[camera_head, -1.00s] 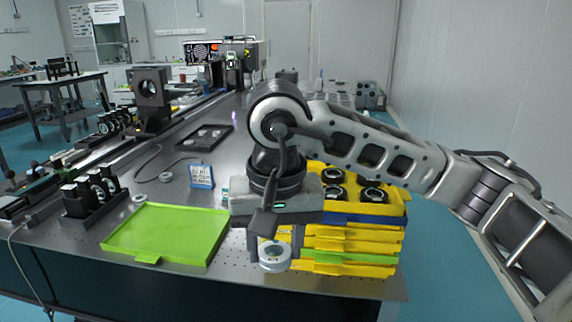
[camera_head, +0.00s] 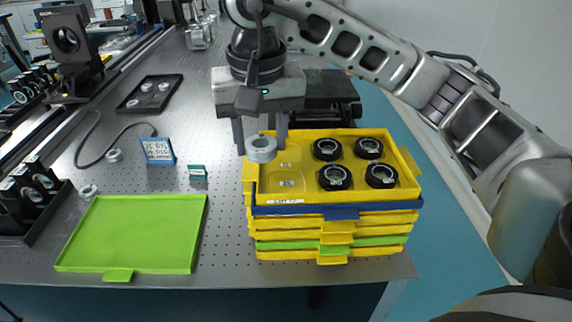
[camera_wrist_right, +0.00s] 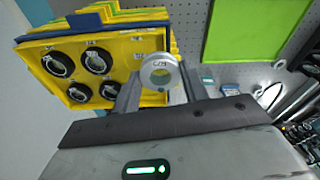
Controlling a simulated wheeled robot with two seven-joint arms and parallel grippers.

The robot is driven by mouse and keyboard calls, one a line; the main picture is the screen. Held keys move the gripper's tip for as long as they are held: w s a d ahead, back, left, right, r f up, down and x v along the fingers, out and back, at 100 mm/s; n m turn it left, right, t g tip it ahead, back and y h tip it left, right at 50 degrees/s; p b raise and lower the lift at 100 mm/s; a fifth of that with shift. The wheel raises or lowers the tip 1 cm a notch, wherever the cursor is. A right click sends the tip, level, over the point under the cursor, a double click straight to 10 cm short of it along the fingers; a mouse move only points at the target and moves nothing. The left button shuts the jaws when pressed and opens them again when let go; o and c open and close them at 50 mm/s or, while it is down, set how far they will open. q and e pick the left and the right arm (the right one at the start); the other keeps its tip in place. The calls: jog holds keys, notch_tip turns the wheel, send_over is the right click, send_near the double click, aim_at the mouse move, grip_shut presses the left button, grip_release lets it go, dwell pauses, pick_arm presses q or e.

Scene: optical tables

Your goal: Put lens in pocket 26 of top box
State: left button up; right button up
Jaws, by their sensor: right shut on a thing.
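My right gripper (camera_head: 262,146) is shut on a lens (camera_head: 261,150), a grey ring with a pale centre. It holds the lens above the back left of the top box. The lens also shows between the fingers in the right wrist view (camera_wrist_right: 160,73). The top box (camera_head: 413,190) is yellow and sits on a stack of boxes. Several black ringed lenses (camera_head: 334,177) fill its middle and right pockets. The left column shows two empty pockets (camera_head: 287,183) with small labels. My left gripper is not in view.
A green tray lid (camera_head: 135,235) lies flat at the left. Two small signs (camera_head: 158,151) (camera_head: 197,172) stand behind it. A black tray (camera_head: 150,95) with small rings lies further back. Loose rings (camera_head: 88,191) and dark mounts (camera_head: 30,200) are at far left.

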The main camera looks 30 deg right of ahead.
send_over(287, 182)
jog(key=a, duration=0.2)
jog(key=f, duration=0.3)
jog(key=f+b, duration=0.1)
jog(key=shift+s+d+f, duration=0.25)
jog(key=shift+s+f, duration=0.15)
jog(key=shift+w+d+f, duration=0.1)
jog(key=shift+d+f, duration=0.3)
jog(key=shift+f, duration=0.05)
jog(key=f, duration=0.3)
jog(key=shift+d, duration=0.2)
jog(key=shift+f, duration=0.25)
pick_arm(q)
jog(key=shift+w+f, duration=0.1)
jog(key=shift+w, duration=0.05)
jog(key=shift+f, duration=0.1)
pick_arm(e)
jog(key=shift+f, duration=0.2)
jog(key=o, duration=1)
